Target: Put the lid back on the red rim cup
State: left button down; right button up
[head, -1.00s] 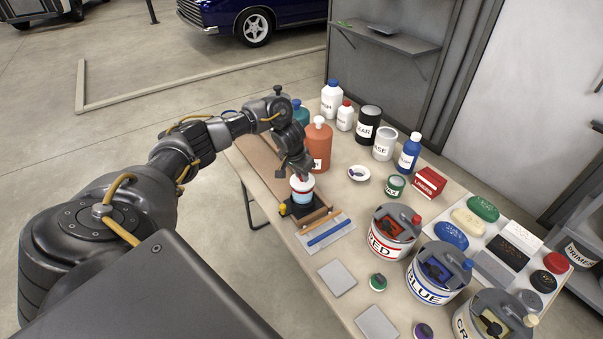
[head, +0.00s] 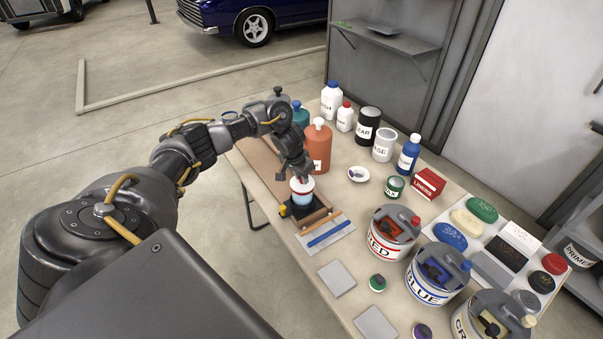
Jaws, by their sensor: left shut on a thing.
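The red rim cup (head: 302,198) stands upright on a small dark stand at the table's left part. It has a pale blue body. A white lid (head: 301,185) appears at its top, with a bit of red above it between the fingers. My left gripper (head: 302,176) points down over the cup from above and is shut on the lid. The fingers hide part of the lid, and I cannot tell whether it is fully seated. My right gripper is not in view.
An orange bottle (head: 318,148) stands close behind my left gripper. The RED can (head: 390,236) and BLUE can (head: 430,283) stand to the right.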

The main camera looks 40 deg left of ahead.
pick_arm(q)
jog(key=shift+p, duration=0.5)
dwell(0.5)
dwell(0.3)
jog(key=c, duration=0.7)
grip_release()
notch_tip(320, 180, up, 5)
jog(key=p, duration=0.5)
jog(key=shift+f+p, duration=0.1)
jog(key=shift+p, duration=0.3)
jog(key=shift+r+p, duration=1.05)
jog(key=shift+r, duration=0.05)
grip_shut()
